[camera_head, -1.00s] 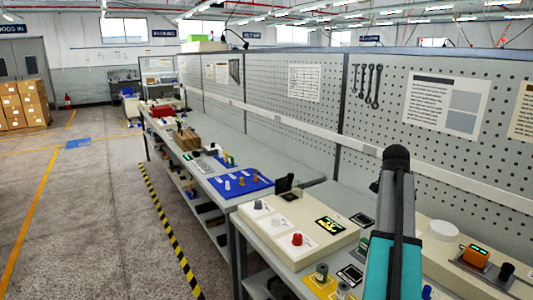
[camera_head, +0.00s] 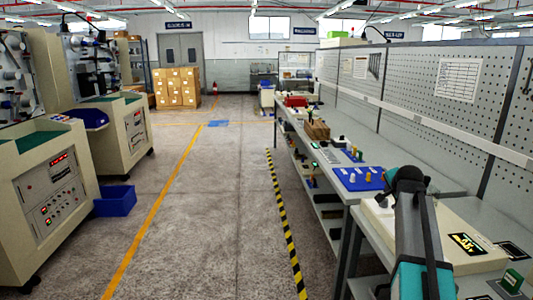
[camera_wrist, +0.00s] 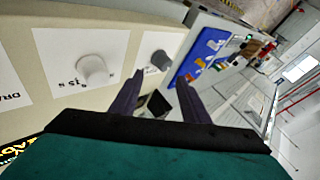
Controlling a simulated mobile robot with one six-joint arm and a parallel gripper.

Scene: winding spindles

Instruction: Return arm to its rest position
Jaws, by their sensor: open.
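My arm (camera_head: 420,235) rises at the lower right of the head view, over the near end of the workbench. Its dark upper joint stands beside the cream control box (camera_head: 465,237). My gripper's fingertips do not show clearly in the head view. In the wrist view my gripper (camera_wrist: 160,80) has its two dark fingers apart with nothing between them. Beyond and around the fingers are the cream panel (camera_wrist: 120,38) with a pale knob (camera_wrist: 95,70) and a grey knob (camera_wrist: 160,60), and the blue tray (camera_wrist: 206,46).
The blue board (camera_head: 345,184) with small pegs lies on the long workbench, backed by a pegboard wall (camera_head: 450,90). Cream machines (camera_head: 45,200) and a blue bin (camera_head: 115,201) stand at left. Cardboard boxes (camera_head: 177,87) stand at the back. The floor aisle (camera_head: 210,200) is clear.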

